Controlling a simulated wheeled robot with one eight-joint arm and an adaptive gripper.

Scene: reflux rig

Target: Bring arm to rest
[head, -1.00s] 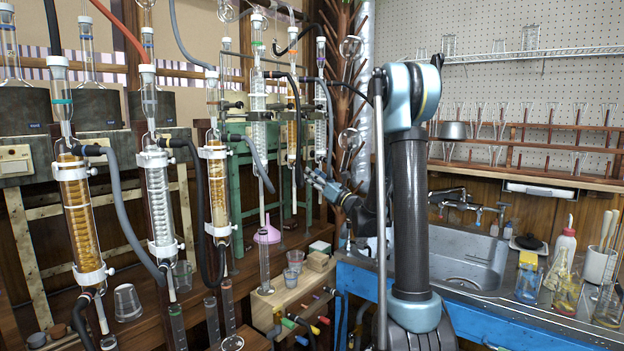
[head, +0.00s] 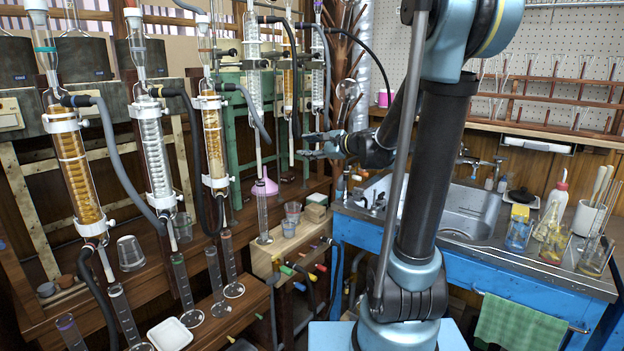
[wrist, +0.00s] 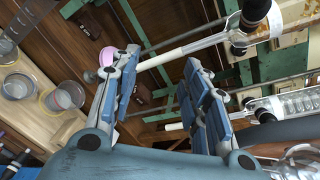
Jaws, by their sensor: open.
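My gripper (head: 318,143) is at the end of my blue and black arm, in the middle of the head view. It points left toward the glass reflux rig, and its fingers look small and partly blurred there. In the wrist view my gripper (wrist: 158,82) has its two blue-grey fingers spread wide apart. Nothing is held between them. Glass tubes and a white stem show behind the fingers, apart from them as far as I can tell.
Coiled condensers (head: 155,150) with grey hoses stand left of my gripper. A pink funnel (head: 265,186) and measuring cylinders stand below on the wooden bench. A metal sink (head: 465,215) and bottles are at right. A green towel (head: 515,320) hangs on the blue counter's front.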

